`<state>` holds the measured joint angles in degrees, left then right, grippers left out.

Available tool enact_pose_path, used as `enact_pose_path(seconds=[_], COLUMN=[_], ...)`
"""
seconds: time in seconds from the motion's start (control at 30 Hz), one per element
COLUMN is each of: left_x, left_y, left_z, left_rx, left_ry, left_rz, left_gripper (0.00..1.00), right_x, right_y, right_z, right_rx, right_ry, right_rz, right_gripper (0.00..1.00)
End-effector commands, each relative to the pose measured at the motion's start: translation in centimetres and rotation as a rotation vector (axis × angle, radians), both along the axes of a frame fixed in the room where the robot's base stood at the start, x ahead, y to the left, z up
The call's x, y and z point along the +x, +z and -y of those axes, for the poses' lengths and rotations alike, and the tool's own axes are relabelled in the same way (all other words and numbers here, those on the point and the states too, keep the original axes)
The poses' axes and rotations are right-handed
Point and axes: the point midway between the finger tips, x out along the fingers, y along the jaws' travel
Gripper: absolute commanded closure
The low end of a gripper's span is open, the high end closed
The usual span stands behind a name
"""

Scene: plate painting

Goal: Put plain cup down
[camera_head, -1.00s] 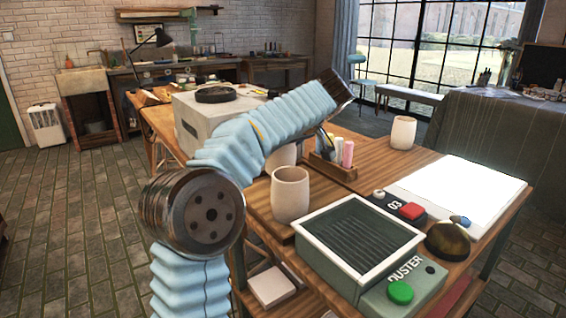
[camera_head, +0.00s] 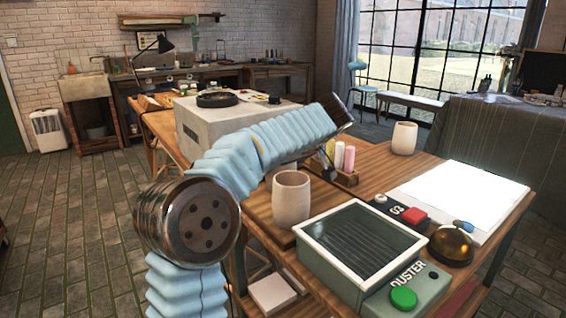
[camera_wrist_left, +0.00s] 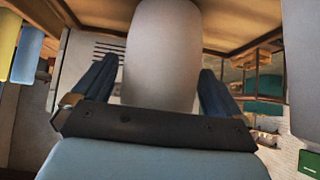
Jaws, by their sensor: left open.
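In the left wrist view a plain pale cup (camera_wrist_left: 163,50) stands between the two blue fingers of my left gripper (camera_wrist_left: 159,70). The fingers are spread, one on each side of it; I cannot tell whether either touches. A second pale cup (camera_head: 291,198) stands upright on the wooden table in front of the arm. A third pale cup (camera_head: 404,138) stands further back on the right. All visible cups look undecorated. My right gripper is not in view.
A green duster box (camera_head: 345,250) with a green button fills the table's near side. A control panel with a red button (camera_head: 413,215), a brass dome (camera_head: 451,245) and a bright white panel (camera_head: 470,193) lie to the right. Pink and pale sticks (camera_head: 349,158) stand in a wooden holder.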

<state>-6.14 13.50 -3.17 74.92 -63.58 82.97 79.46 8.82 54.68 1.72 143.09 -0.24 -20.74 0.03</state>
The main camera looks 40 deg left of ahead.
Motion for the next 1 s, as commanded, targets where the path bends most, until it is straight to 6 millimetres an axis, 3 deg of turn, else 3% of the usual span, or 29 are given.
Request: enact_pose_path(seconds=[0.13,0.6,1.0], left_x=[-0.1,-1.9,-2.2], left_y=[1.2,8.0,8.8], left_z=[0.8,7.5,8.3], left_rx=[0.000,0.000,0.000], left_ry=[-0.002,-0.002,0.000], left_rz=[0.002,0.001,0.000], left_gripper=[0.00,0.00,0.00], right_x=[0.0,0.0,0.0], right_y=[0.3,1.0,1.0], right_z=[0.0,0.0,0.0], right_rx=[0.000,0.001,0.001], right_ry=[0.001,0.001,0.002], right_rz=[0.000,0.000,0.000], right_gripper=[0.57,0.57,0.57])
